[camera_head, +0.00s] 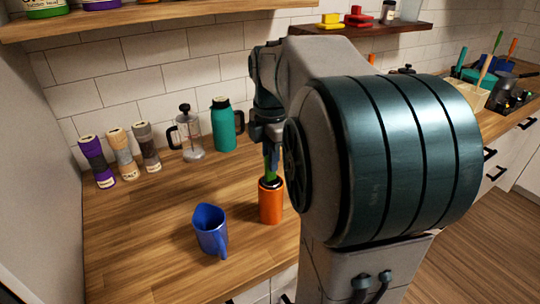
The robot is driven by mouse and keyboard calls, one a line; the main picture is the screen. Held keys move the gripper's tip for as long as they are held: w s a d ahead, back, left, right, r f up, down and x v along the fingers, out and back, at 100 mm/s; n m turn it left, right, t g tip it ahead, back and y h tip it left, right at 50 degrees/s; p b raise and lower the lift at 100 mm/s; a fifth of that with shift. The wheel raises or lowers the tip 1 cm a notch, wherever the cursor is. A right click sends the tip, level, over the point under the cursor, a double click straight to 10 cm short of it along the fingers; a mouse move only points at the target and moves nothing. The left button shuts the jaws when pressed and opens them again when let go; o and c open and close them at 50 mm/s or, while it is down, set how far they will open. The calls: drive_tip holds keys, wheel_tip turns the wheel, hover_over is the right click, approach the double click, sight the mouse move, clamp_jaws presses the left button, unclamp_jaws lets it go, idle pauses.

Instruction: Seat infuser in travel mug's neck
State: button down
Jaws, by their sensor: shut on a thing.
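The orange travel mug (271,204) stands upright on the wooden counter, with a dark rim at its neck. A green infuser (270,165) is upright directly above the mug, and its lower end meets the mug's neck. I cannot tell how deep it sits in the neck. My gripper (270,146) is above the mug, shut on the upper part of the infuser. Its fingertips are small and dark in this view. My arm hides the area right of the mug.
A blue mug (210,230) stands left of the travel mug. A French press (189,135), a teal jug (224,127) and purple, tan and grey grinders (97,160) line the back wall. The counter's (150,210) left part is clear. A shelf (150,17) hangs above.

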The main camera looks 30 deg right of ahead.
drive_tip(key=shift+f+b, duration=0.8)
drive_tip(key=shift+f, duration=0.6)
drive_tip(key=c, duration=1.4)
unclamp_jaws()
drive_tip(key=shift+r, duration=0.1)
